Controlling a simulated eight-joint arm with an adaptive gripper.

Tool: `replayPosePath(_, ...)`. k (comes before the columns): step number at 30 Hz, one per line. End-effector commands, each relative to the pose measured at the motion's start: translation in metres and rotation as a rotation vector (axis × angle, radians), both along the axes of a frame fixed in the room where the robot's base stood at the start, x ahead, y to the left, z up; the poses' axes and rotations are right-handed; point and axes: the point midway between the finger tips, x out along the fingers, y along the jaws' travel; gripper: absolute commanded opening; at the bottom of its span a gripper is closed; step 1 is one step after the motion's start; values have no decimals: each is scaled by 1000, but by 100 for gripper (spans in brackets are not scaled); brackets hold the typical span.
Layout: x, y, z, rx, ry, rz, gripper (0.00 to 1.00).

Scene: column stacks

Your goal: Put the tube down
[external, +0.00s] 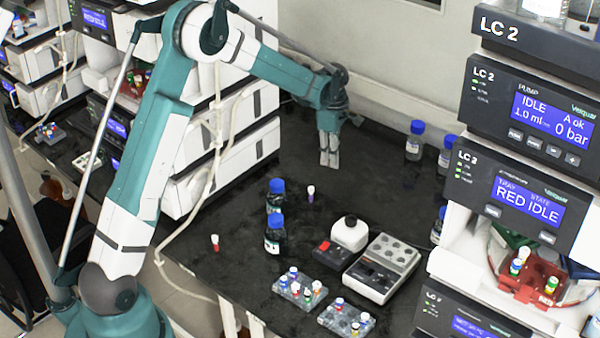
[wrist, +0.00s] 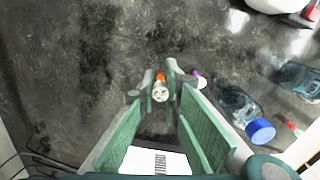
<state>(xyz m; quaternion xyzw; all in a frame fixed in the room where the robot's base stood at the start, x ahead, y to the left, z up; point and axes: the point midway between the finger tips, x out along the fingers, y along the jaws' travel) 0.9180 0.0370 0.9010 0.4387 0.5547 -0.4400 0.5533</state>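My gripper (external: 329,158) points down above the dark bench, near the back wall. In the wrist view, a small tube with an orange end and a whitish end (wrist: 160,93) sits between the fingertips of my gripper (wrist: 161,84). The fingers look closed on it. The tube does not show in the external view, where the fingers hide it. I cannot tell how far it is from the bench top.
The bench (external: 375,185) beside my gripper is clear.

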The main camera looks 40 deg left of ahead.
Motion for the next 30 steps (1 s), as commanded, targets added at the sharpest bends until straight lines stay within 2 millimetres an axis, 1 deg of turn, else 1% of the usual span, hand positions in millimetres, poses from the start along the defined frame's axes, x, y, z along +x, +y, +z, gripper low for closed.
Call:
replayPosePath(1, 3, 15, 0, 0, 0, 7, 6)
replayPosePath(3, 6, 32, 0, 0, 0, 14, 6)
replayPosePath(6, 10, 51, 1, 0, 1, 18, 6)
replayPosePath(10, 12, 66, 1, 0, 1, 23, 6)
replayPosePath(15, 13, 73, 1, 0, 1, 24, 6)
replayPosePath(25, 13, 73, 0, 0, 1, 24, 6)
replayPosePath(28, 13, 73, -5, 0, 1, 24, 6)
replayPosePath(30, 13, 73, -12, 0, 1, 24, 6)
